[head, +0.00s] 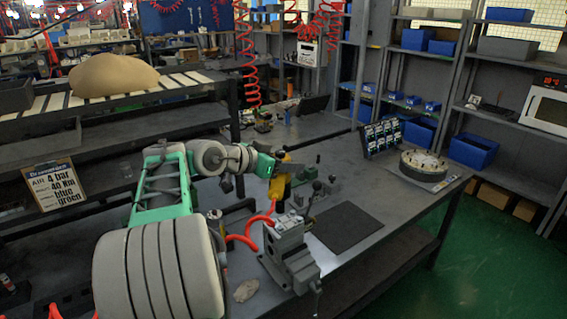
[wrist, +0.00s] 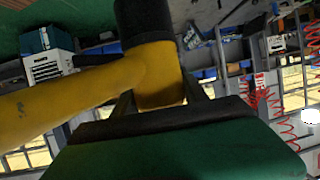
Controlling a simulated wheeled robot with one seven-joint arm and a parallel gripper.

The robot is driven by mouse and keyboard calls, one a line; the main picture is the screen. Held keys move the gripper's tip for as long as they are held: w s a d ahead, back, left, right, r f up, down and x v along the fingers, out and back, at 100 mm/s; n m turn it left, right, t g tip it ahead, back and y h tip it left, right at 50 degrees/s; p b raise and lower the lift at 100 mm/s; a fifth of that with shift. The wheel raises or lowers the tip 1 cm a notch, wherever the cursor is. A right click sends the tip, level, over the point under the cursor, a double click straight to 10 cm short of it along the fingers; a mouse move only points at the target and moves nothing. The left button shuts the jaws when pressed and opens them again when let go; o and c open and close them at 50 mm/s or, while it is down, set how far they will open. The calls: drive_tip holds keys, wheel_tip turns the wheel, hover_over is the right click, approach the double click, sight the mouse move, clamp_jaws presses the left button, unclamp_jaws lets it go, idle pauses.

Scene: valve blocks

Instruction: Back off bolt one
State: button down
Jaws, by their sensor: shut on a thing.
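My gripper (head: 283,168) is shut on a yellow power tool (head: 277,188) with a red hose, held above the bench. In the wrist view the yellow tool body (wrist: 155,75) sits between my fingers (wrist: 160,97), and its black end rises at the top. A grey valve block (head: 288,226) sits in a grey vise (head: 292,266) at the bench's front edge, right of and below the tool in the head view. The bolts on the block are too small to tell apart, so bolt one cannot be picked out. The tool's working tip is not clear.
A dark mat (head: 348,226) lies right of the vise. A round grey fixture (head: 424,165) and a rack of small parts (head: 381,138) stand farther right. Small dark levers (head: 318,186) stand behind the block. The red hose (head: 245,239) loops left of the vise.

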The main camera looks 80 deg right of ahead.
sight(287, 177)
drive_tip(key=shift+s+r, duration=0.25)
drive_tip(key=shift+w+f+b, duration=0.15)
drive_tip(key=shift+f+b, duration=0.15)
drive_tip(key=shift+b, duration=0.15)
wheel_tip(287, 177, down, 4)
drive_tip(key=b, duration=0.4)
drive_tip(key=shift+f, duration=0.2)
idle(0.7)
